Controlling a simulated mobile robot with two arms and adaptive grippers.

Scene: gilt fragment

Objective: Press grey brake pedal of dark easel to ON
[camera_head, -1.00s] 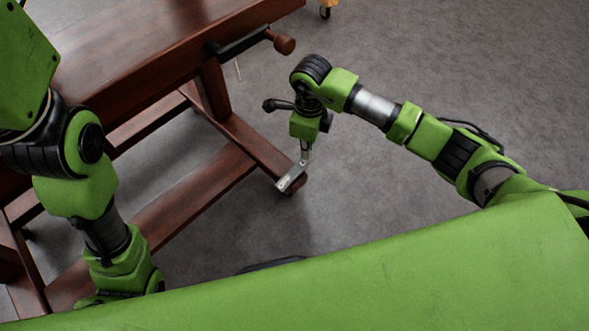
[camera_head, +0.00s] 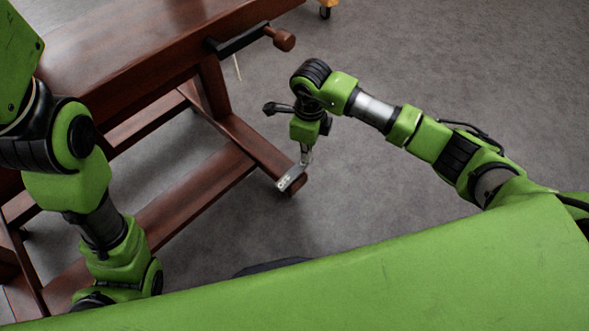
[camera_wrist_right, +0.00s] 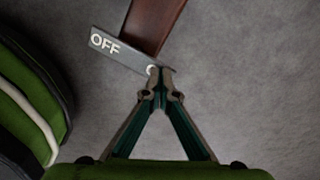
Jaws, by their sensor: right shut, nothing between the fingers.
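The grey brake pedal (camera_head: 289,179) is a flat plate at the end of the dark wooden easel's foot (camera_head: 262,155). In the right wrist view the pedal (camera_wrist_right: 125,58) shows OFF on its left part; a white round mark on its right part is partly covered by my fingertips. My right gripper (camera_head: 305,160) points down with its fingers shut and empty. Its tips (camera_wrist_right: 160,73) are at the pedal's right end and appear to touch it. My left arm comes down at the left; its gripper is hidden.
The easel's wooden frame (camera_head: 150,50) fills the upper left, with a black crank and brown knob (camera_head: 283,39) jutting out above my right gripper. Grey floor (camera_head: 430,70) is clear to the right. An orange wheeled thing (camera_head: 326,8) stands at the top edge.

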